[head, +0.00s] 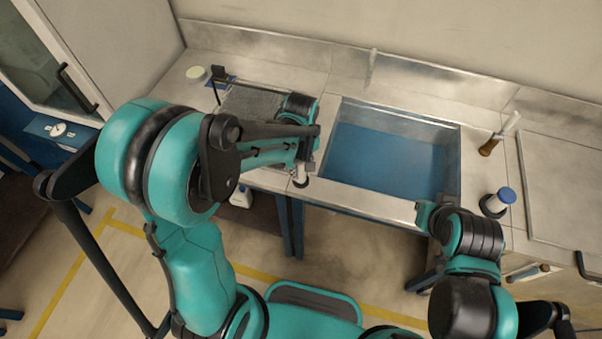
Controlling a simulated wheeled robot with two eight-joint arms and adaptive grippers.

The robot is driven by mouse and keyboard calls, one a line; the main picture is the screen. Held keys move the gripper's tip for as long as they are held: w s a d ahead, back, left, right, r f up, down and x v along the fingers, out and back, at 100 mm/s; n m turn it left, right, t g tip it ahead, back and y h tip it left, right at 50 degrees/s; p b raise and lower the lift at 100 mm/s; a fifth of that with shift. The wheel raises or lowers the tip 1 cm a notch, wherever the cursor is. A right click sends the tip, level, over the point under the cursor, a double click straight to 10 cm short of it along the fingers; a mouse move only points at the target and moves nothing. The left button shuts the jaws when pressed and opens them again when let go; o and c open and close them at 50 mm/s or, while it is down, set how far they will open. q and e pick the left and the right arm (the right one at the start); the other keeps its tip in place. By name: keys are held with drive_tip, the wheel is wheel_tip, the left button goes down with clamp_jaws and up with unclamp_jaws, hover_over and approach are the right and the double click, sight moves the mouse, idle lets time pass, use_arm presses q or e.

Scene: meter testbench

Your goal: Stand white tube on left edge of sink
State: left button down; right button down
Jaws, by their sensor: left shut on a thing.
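The sink (452,165) is a metal-rimmed basin with a blue inside, set in the counter right of centre. My left gripper (303,170) is at the counter's front, just left of the sink's left edge. It is shut on a small white piece with a dark lower end, which I take to be the white tube (300,180). The piece looks roughly upright, but my arm and fingers hide much of it. I cannot tell whether it touches the counter. My right arm is folded at the lower right; dark parts that may be its gripper (424,282) show low beside it.
A grey mesh panel (245,103) and a pale round dish (196,73) are at the left. A white bottle (241,197) is below the counter.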

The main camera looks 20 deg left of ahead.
use_arm(q)
wheel_tip(320, 180, down, 2)
drive_tip(key=shift+f, duration=0.1)
drive_tip(key=c, duration=1.7)
unclamp_jaws()
drive_tip(key=shift+f+b, duration=0.1)
drive_tip(key=shift+b, duration=0.25)
drive_tip(key=o, duration=0.5)
drive_tip(key=shift+r, duration=0.2)
